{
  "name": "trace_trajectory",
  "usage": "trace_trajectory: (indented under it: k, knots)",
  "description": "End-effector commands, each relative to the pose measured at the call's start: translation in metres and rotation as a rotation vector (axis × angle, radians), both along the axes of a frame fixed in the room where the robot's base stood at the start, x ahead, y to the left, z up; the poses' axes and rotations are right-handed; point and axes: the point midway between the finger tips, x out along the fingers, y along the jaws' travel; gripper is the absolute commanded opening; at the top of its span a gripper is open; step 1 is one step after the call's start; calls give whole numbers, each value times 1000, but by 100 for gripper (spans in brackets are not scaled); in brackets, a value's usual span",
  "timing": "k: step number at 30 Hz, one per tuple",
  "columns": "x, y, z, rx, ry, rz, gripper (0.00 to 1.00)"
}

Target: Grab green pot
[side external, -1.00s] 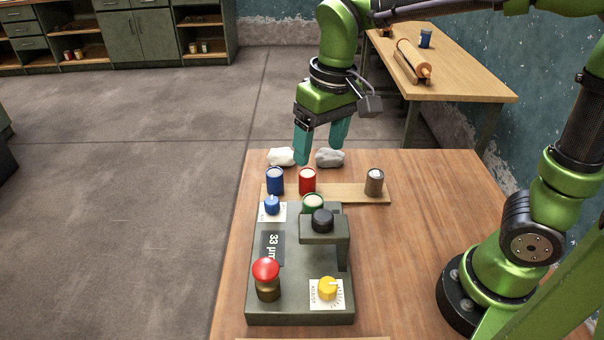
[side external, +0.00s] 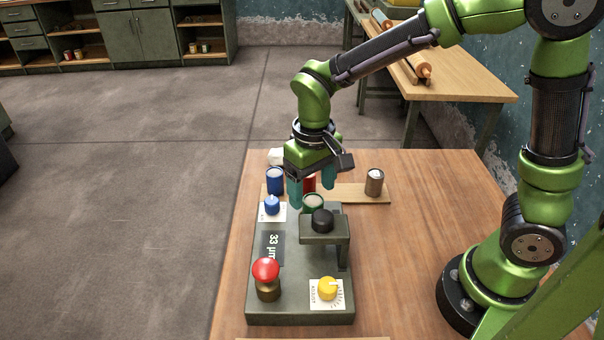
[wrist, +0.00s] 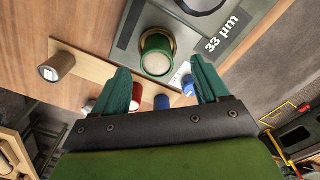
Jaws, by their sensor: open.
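The green pot (side external: 313,203) has a pale top and stands at the far end of a dark grey device (side external: 262,298), partly hidden behind its black-knobbed bracket. In the wrist view the green pot (wrist: 157,54) shows whole, beyond and between my fingertips. My gripper (side external: 312,188) is open and empty, pointing down just behind the green pot in the side view. It also shows in the wrist view (wrist: 158,80). A red pot (side external: 309,183) is largely hidden behind the fingers. A blue pot (side external: 275,181) stands just left of my gripper.
A brown pot (side external: 374,182) stands on a wooden strip (side external: 350,194) to the right. The device carries a red button (side external: 266,270), a yellow knob (side external: 328,288), a blue knob (side external: 271,205) and a black knob (side external: 323,220). A whitish lump (side external: 276,157) lies behind. The table's right side is clear.

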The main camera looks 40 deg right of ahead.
Motion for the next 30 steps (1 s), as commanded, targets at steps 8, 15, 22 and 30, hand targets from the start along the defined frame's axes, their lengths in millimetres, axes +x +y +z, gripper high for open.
trace_trajectory:
  k: [8, 15, 22, 30]
  knots:
    - [-2, -4, -37, -2, 5, -1, 74]
    - [-1, -4, -52, 0, 0, 0, 74]
    - [-1, -4, -52, 0, 0, 0, 64]
    - [-1, -4, -52, 0, 0, 0, 22]
